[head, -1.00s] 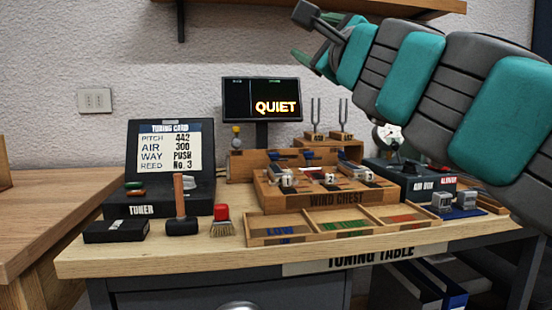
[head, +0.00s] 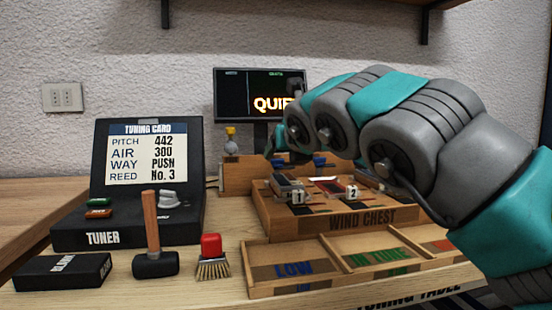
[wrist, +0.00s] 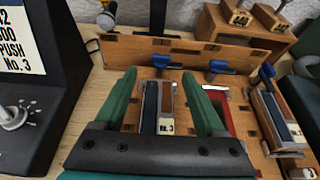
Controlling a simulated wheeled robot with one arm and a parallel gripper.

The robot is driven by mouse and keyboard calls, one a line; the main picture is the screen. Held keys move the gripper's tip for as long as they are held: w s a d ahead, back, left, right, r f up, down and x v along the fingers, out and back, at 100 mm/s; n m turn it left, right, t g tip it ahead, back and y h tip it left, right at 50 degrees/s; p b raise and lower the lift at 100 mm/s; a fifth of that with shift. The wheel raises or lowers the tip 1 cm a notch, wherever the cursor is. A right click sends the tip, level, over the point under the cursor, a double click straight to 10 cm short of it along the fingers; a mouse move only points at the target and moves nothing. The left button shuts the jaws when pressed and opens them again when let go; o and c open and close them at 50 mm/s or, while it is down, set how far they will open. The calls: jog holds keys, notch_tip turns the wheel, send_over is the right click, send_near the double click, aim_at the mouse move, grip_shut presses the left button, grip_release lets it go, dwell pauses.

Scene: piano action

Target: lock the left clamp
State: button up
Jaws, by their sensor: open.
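The left clamp (wrist: 160,62) has a blue handle and stands at the back end of the left slot of the wind chest (head: 370,217). In the head view my arm hides part of the chest's right side.
Two more blue clamps, a middle one (wrist: 218,67) and a right one (wrist: 265,73), stand along the back. The tuner (head: 130,232) is to the left. A hammer (head: 153,262), a brush (head: 212,262) and a divided tray (head: 330,275) are in front.

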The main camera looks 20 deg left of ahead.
aim_at(278, 160)
jog(key=shift+x, duration=3.55)
jog(key=shift+w+d, duration=0.1)
grip_shut()
